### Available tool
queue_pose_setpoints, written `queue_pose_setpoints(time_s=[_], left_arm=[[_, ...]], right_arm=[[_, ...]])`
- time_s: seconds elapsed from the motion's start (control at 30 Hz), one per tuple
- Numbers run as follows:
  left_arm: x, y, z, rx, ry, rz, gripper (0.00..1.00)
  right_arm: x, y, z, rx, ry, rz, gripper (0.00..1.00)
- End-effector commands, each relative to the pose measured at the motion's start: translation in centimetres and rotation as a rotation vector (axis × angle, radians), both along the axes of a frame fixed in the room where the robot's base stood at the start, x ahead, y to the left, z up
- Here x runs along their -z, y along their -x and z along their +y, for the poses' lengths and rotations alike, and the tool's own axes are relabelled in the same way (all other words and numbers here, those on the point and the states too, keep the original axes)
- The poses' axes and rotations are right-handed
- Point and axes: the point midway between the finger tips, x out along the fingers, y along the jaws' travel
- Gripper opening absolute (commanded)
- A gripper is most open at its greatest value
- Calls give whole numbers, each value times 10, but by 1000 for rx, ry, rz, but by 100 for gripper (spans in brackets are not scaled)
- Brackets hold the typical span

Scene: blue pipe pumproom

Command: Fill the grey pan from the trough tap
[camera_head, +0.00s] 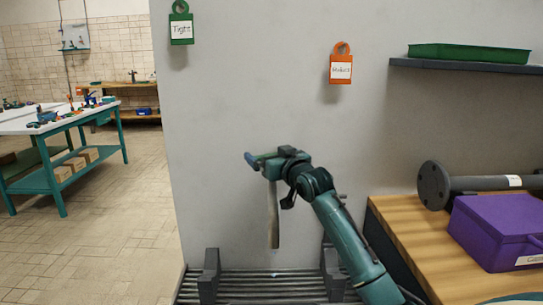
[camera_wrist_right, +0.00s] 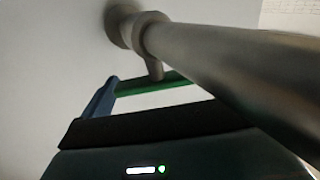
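The trough tap (camera_head: 273,220) has a long pale metal pipe hanging against the grey wall, with a green lever bar (camera_head: 266,157) and a blue end piece at its top. My right gripper (camera_head: 287,160) is at the top of the tap, by the lever. In the right wrist view the metal pipe (camera_wrist_right: 235,65) crosses close in front, with the green bar (camera_wrist_right: 150,87) and a blue-grey piece (camera_wrist_right: 97,103) behind my dark gripper body. The fingertips are hidden, so I cannot tell their spacing. I cannot make out the grey pan. My left gripper is out of view.
A slatted grate (camera_head: 270,287) with dark posts at both sides lies below the tap. On the right, a wooden worktop (camera_head: 405,225) holds a purple case (camera_head: 497,232) and a flanged pipe (camera_head: 435,185). A shelf (camera_head: 465,66) is above. The tiled floor at left is open.

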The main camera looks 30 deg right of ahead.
Motion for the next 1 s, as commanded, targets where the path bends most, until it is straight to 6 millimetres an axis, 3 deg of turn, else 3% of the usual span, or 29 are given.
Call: queue_pose_setpoints(time_s=[0.4,0.63,1.0], left_arm=[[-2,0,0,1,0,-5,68],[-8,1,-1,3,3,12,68],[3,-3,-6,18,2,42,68]], right_arm=[[0,0,0,0,0,0,68],[-3,0,-1,-53,6,3,68],[0,0,0,-183,3,-1,68]])
